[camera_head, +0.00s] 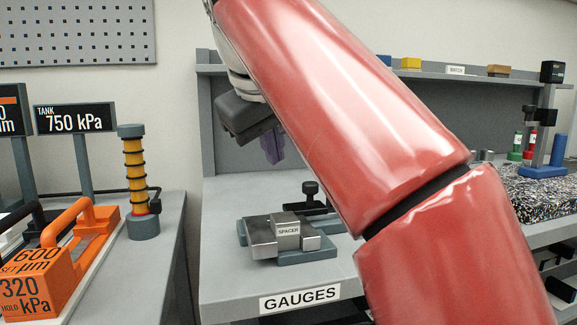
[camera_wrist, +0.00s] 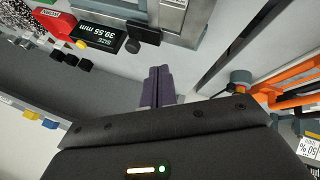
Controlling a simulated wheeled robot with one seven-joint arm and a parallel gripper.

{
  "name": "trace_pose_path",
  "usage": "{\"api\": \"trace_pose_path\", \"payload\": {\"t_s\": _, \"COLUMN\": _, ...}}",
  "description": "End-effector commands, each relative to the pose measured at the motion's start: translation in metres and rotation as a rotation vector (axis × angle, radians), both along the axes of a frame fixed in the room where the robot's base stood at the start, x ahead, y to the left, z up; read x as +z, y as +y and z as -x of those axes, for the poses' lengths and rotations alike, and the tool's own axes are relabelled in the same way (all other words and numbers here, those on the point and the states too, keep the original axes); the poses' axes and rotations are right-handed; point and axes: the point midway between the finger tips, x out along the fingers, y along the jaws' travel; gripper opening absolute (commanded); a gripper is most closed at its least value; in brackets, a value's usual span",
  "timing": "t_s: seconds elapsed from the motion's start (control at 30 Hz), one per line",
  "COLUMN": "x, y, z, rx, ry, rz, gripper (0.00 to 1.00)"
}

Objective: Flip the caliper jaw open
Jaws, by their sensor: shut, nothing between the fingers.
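In the head view a grey metal fixture (camera_head: 262,237) lies on the bench, with a steel block labelled SPACER (camera_head: 288,231) on it. A dark part with a round black knob (camera_head: 310,188) stands just behind; I cannot tell for sure which part is the caliper jaw. In the wrist view a black display reading SIZE 39.55 mm (camera_wrist: 98,30) sits beside a metal frame (camera_wrist: 180,18). My gripper (camera_head: 272,148) is above the bench, behind and left of the spacer, apart from everything. Its purple fingers (camera_wrist: 158,86) are together and empty. My arm hides the bench's right part.
The GAUGES bench (camera_head: 225,285) is clear at its front left. A back shelf (camera_head: 440,73) carries small blocks. On the left are an orange-handled block (camera_head: 50,270) and a spring column (camera_head: 137,180). A gauge stand (camera_head: 545,125) stands on the right.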

Motion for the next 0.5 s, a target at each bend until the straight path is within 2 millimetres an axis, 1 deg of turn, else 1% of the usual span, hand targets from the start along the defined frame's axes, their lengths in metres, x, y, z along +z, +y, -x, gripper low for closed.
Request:
{"api": "trace_pose_path", "payload": {"t_s": 0.13, "x": -0.019, "y": -0.003, "z": -0.012, "rx": -0.002, "ry": 0.003, "rz": 0.001, "gripper": 0.0}}
{"api": "trace_pose_path", "payload": {"t_s": 0.2, "x": -0.035, "y": -0.004, "z": -0.021, "rx": -0.003, "ry": 0.003, "rz": 0.001, "gripper": 0.0}}
{"api": "trace_pose_path", "payload": {"t_s": 0.4, "x": -0.069, "y": -0.008, "z": -0.047, "rx": -0.002, "ry": 0.003, "rz": 0.001, "gripper": 0.0}}
{"api": "trace_pose_path", "payload": {"t_s": 0.47, "x": -0.078, "y": -0.009, "z": -0.053, "rx": -0.002, "ry": 0.002, "rz": 0.001, "gripper": 0.0}}
{"api": "trace_pose_path", "payload": {"t_s": 0.5, "x": -0.079, "y": -0.012, "z": -0.058, "rx": -0.004, "ry": 0.001, "rz": 0.0, "gripper": 0.0}}
